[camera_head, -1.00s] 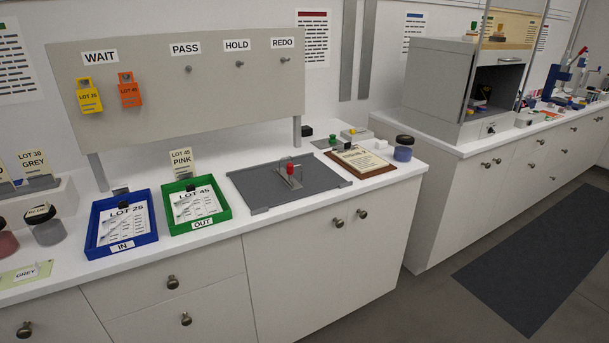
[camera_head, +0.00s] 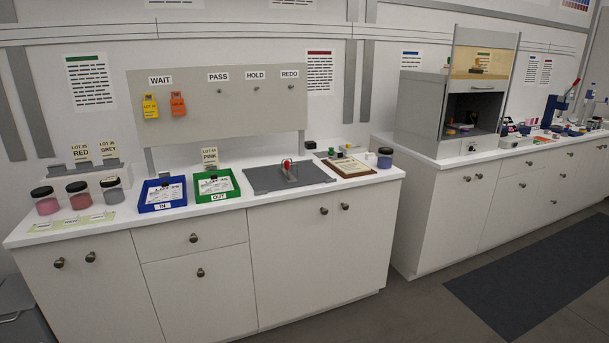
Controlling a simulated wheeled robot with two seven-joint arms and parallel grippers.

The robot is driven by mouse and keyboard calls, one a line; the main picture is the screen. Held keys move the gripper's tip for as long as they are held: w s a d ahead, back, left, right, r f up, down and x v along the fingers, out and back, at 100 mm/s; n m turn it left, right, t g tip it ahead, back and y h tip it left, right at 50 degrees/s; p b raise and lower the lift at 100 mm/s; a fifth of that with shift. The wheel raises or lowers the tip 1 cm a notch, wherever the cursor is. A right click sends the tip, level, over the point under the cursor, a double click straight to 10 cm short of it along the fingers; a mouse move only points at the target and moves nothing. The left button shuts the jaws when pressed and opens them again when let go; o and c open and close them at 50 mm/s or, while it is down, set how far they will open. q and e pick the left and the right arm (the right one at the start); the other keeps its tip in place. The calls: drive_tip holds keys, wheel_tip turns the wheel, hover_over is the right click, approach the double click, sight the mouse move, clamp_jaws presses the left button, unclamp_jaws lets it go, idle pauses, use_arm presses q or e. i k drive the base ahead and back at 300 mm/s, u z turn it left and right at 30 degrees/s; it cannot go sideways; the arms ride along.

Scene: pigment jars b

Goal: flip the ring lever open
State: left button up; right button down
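A small metal fixture with a red top (camera_head: 287,164) stands on a dark grey mat (camera_head: 262,181) on the white counter. Neither of my grippers is in view.
Left of the mat are a green OUT tray (camera_head: 231,194) and a blue IN tray (camera_head: 144,207), then several dark-lidded jars. A pegboard panel (camera_head: 220,125) stands behind. Floor is open in front.

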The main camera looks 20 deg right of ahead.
sight(287, 165)
drive_tip(key=z, duration=0.25)
drive_tip(key=i, duration=0.25)
drive_tip(key=z, duration=0.8)
drive_tip(key=i, duration=1.05)
drive_tip(key=z, duration=0.15)
